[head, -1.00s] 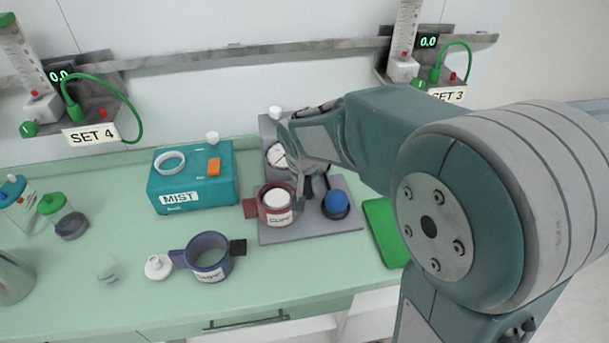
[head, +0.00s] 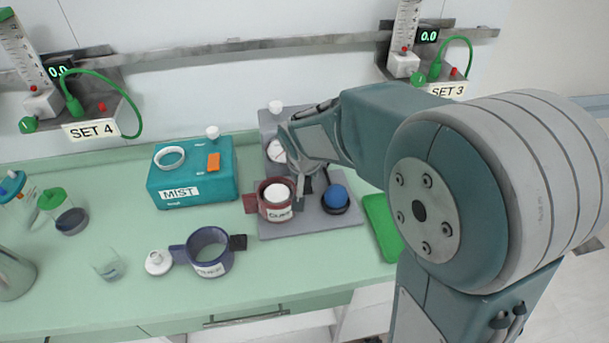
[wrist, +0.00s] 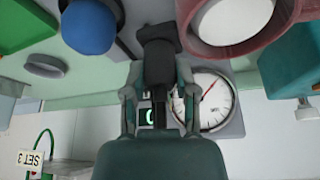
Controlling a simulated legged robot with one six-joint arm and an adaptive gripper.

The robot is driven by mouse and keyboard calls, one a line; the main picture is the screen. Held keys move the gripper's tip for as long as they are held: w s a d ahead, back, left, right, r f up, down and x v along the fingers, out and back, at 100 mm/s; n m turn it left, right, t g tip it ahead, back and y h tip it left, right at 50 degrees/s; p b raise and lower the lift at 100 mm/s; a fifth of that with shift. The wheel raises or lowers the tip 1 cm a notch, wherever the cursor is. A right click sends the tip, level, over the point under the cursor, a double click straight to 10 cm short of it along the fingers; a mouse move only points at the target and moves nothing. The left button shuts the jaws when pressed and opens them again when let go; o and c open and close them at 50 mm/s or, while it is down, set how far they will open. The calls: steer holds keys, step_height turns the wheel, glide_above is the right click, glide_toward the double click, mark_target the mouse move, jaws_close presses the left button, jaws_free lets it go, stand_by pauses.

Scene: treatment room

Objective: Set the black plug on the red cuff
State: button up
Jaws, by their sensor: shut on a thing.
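The red cuff (head: 264,212) stands on the front of a grey tray, with a white round thing (head: 277,193) inside its ring. Its rim also shows at the top right of the wrist view (wrist: 288,22). My gripper (head: 303,180) is right beside the cuff, on its right in the head view. In the wrist view my gripper (wrist: 158,85) is shut on the black plug (wrist: 158,62), which sits between the two fingers. The plug looks apart from the cuff's rim. In the head view the plug (head: 308,188) is partly hidden by a finger.
A blue ball (head: 336,196) in a dark holder is close on the right, and a gauge (head: 276,150) stands behind on the grey tray (head: 310,224). A teal MIST box (head: 218,190), a blue cuff (head: 226,262) and a green tray (head: 384,230) are nearby.

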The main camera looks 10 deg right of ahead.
stand_by(0.3)
steer(key=o, duration=1)
steer(key=shift+r, duration=3.5)
steer(key=s+d+r+n, duration=0.1)
steer(key=s, duration=0.6)
steer(key=s+d+r+n+t, duration=0.1)
steer(key=s+d, duration=0.1)
steer(key=s, duration=0.6)
steer(key=s+d+r+n+y, duration=0.1)
steer(key=s+r, duration=0.1)
steer(key=s, duration=0.6)
steer(key=shift+d, duration=0.4)
